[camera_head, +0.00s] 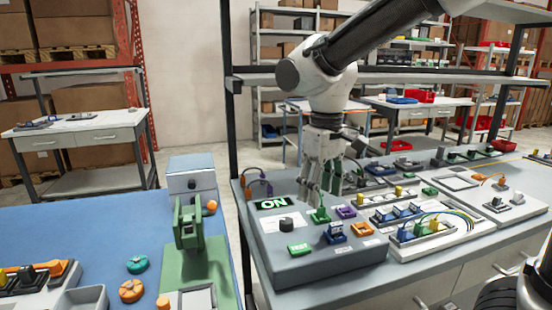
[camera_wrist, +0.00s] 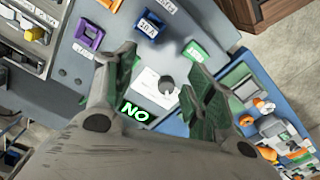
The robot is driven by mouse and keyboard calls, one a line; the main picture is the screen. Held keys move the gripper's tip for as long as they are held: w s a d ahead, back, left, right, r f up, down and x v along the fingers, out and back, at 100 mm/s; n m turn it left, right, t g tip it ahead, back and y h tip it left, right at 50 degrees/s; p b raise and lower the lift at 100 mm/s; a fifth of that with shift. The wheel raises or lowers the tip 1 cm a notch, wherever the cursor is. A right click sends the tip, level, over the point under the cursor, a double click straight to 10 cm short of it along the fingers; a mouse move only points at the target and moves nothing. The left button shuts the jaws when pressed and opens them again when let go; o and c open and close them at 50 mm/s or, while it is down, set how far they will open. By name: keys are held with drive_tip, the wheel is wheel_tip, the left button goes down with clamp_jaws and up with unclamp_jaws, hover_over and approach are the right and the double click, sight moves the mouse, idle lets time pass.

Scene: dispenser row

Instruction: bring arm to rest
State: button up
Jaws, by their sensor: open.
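My gripper (camera_head: 322,190) hangs from my white and black arm over the grey console (camera_head: 318,267) on the bench, its fingers pointing down. In the wrist view the gripper (camera_wrist: 160,80) is open, with its two green-padded fingers apart and nothing between them. Beyond the fingers lie a black knob (camera_wrist: 167,87) on a white label and a lit green-lettered "ON" display (camera_wrist: 136,111). In the head view the display (camera_head: 273,203) is left of the fingers. Any contact with the console cannot be told.
The console carries a green TEST button (camera_head: 299,249), a blue module (camera_head: 335,233), and purple (camera_head: 346,212) and orange (camera_head: 362,230) frames. A blue-topped table (camera_head: 118,215) with a green dispenser (camera_head: 189,224) stands left. A shelf (camera_head: 420,77) and dark post (camera_head: 232,110) are near my arm.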

drive_tip(key=s+d+r+m+t, duration=0.1)
drive_tip(key=s+d, duration=0.5)
drive_tip(key=d, duration=0.7)
drive_tip(key=s+d+r+m+t, duration=0.2)
drive_tip(key=s+d+m, duration=0.4)
drive_tip(key=d, duration=0.6)
drive_tip(key=shift+s+d+m+t, duration=0.3)
drive_tip(key=shift+s+d+t, duration=0.1)
drive_tip(key=shift+s+t, duration=0.15)
